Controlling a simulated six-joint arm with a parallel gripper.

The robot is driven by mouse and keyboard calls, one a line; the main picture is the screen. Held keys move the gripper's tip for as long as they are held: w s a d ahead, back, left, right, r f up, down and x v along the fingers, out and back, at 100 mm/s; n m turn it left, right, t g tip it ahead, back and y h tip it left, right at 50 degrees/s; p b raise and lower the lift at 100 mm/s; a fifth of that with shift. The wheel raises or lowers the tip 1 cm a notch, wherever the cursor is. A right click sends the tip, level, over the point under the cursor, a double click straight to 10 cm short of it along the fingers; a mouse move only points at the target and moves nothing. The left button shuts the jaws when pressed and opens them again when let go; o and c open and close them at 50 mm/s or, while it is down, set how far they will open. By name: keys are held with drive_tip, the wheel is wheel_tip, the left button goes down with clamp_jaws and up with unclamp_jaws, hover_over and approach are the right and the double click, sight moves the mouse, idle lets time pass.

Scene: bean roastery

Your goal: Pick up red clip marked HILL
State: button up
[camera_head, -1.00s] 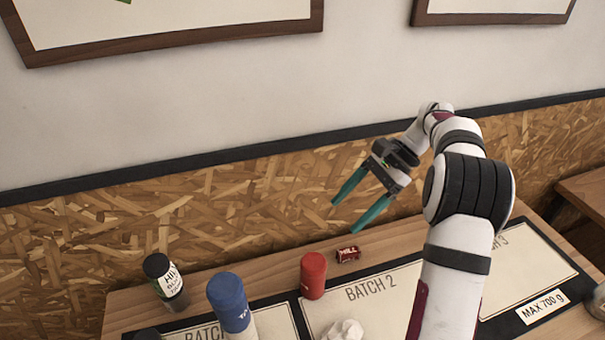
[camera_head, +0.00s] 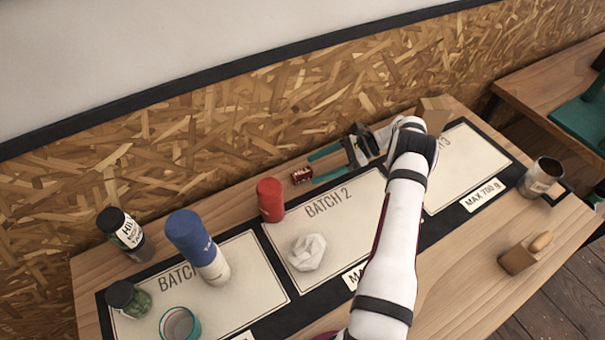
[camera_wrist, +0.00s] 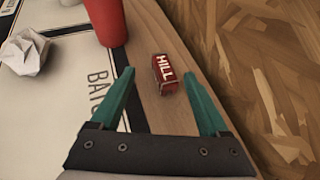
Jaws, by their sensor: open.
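The red clip marked HILL (camera_head: 301,174) lies on the wooden table behind the BATCH 2 panel, near the back edge. In the wrist view the clip (camera_wrist: 165,74) sits ahead of the fingertips, roughly between their lines, with its white lettering showing. My gripper (camera_head: 318,166) is open and empty, with teal fingers low over the table just right of the clip. In the wrist view both fingers of my gripper (camera_wrist: 159,75) are spread apart. I cannot tell whether either finger touches the clip.
A red cylinder (camera_head: 270,200) stands close left of the clip; it also shows in the wrist view (camera_wrist: 110,20). Crumpled paper (camera_head: 307,252) lies on the BATCH 2 panel. A blue-topped bottle (camera_head: 197,245) and a black-capped jar (camera_head: 124,234) stand left. The chipboard wall (camera_head: 230,140) rises behind.

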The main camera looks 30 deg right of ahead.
sight(303, 173)
drive_tip(key=x, duration=0.5)
drive_tip(key=shift+w, duration=0.1)
clamp_jaws()
